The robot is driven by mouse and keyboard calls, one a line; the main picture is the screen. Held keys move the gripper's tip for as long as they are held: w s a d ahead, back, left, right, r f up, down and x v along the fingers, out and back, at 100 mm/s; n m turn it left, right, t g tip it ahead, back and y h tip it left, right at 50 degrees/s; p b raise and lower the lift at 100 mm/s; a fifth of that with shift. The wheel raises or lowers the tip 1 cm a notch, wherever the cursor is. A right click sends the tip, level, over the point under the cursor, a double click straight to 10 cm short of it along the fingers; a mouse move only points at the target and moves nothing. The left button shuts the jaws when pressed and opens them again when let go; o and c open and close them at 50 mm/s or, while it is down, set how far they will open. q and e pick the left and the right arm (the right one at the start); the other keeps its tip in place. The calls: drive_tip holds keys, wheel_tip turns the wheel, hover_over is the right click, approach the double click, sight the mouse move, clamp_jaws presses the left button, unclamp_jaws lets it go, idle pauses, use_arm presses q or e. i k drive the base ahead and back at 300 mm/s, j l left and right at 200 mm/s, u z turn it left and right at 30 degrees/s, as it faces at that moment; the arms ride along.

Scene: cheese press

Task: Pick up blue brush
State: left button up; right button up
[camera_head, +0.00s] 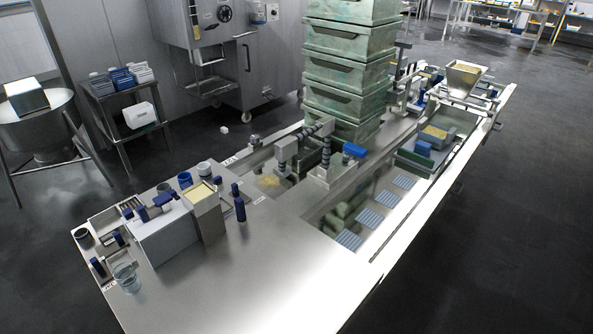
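I cannot tell for sure which object is the blue brush. A bright blue block-like item (355,150) sits by the metal fittings in the middle of the long steel table (290,285). A dark blue item (163,198) lies on top of a white box (165,235) at the table's left end. A dark blue upright item (240,209) stands to the right of that box. Neither of my grippers shows in the head view.
A hopper (464,78) stands at the far end. The table's near surface is bare.

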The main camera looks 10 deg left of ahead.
sight(358, 153)
drive_tip(key=u, duration=0.4)
drive_tip(key=l+u, duration=0.2)
drive_tip(key=u, duration=0.2)
drive_tip(key=l+u, duration=0.2)
drive_tip(key=u, duration=0.25)
drive_tip(key=l+u, duration=0.2)
drive_tip(key=u, duration=0.2)
drive_tip(key=l+u, duration=0.2)
drive_tip(key=u, duration=0.2)
drive_tip(key=l+u, duration=0.2)
drive_tip(key=u, duration=0.25)
drive_tip(key=k+l+u, duration=0.15)
drive_tip(key=l+u, duration=0.15)
drive_tip(key=u, duration=0.2)
drive_tip(key=k+l+u, duration=0.15)
drive_tip(key=u, duration=0.3)
drive_tip(key=k+l+u, duration=0.2)
drive_tip(key=u, duration=0.3)
drive_tip(key=k+u, duration=0.25)
drive_tip(key=u, duration=0.2)
drive_tip(key=k+l+u, duration=0.15)
drive_tip(key=k+u, duration=0.35)
drive_tip(key=k, duration=0.4)
drive_tip(key=k+z, duration=0.4)
drive_tip(key=k, duration=0.15)
drive_tip(key=k+z, duration=0.4)
drive_tip(key=k+l+z, duration=0.4)
drive_tip(key=k, duration=0.2)
